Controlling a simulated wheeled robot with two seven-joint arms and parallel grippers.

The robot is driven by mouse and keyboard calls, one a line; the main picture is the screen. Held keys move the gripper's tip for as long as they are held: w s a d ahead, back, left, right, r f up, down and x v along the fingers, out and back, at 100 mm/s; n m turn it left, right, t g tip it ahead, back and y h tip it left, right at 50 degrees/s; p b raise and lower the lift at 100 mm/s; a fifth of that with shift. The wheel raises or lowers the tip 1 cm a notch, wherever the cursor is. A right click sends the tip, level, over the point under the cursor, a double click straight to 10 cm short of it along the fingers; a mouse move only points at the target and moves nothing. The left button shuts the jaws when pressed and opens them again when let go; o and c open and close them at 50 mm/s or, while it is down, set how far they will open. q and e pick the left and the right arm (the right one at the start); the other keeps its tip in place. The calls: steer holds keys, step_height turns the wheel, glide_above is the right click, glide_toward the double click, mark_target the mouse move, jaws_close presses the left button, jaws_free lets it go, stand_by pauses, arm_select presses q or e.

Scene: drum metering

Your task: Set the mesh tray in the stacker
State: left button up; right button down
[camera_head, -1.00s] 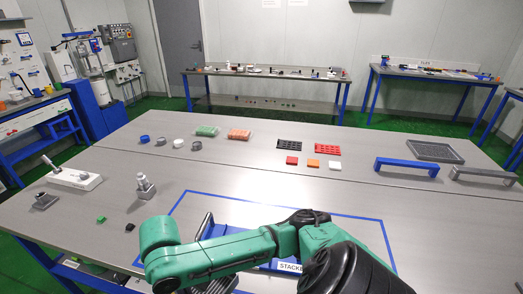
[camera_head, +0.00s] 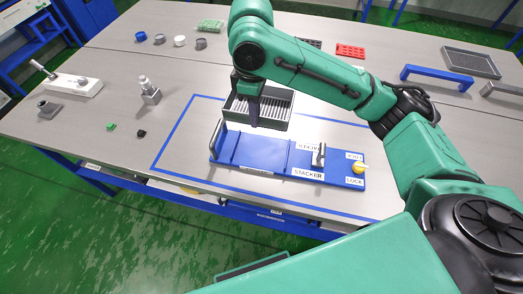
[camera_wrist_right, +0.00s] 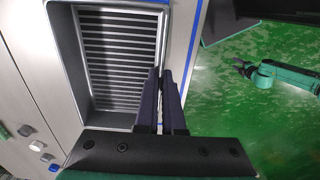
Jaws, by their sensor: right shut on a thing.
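The mesh tray (camera_head: 282,125) is a grey, open rectangular tray with a slatted bottom. It hangs over the far left part of the stacker; whether it touches it I cannot tell. My right gripper (camera_head: 255,112) is shut on the tray's near wall. In the right wrist view my right gripper (camera_wrist_right: 160,76) pinches one long wall of the mesh tray (camera_wrist_right: 86,101). The stacker (camera_head: 262,155) is a blue base with a grey bar at its left end, a small upright post and a yellow knob (camera_head: 360,168). My left gripper (camera_wrist_right: 244,68) shows small in the wrist view, apart from everything.
A blue tape outline (camera_head: 170,135) surrounds the stacker. A second grey tray (camera_head: 470,62), a blue handle frame (camera_head: 437,77) and a red rack (camera_head: 350,51) stand farther back. A metal fixture (camera_head: 149,90) and small green and black pieces stand left.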

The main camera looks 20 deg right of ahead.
step_height(320, 180, down, 19)
steer(key=shift+s+f, duration=0.1)
steer(key=shift+f, duration=0.1)
arm_select(q)
steer(key=shift+s+a+f, duration=0.15)
steer(key=shift+s+f, duration=0.1)
steer(key=shift+s, duration=0.05)
arm_select(e)
steer(key=c, duration=1)
jaws_free()
steer(key=shift+c, duration=0.2)
arm_select(q)
steer(key=shift+f+b, duration=0.55)
steer(key=shift+b, duration=0.1)
arm_select(e)
step_height(320, 180, up, 12)
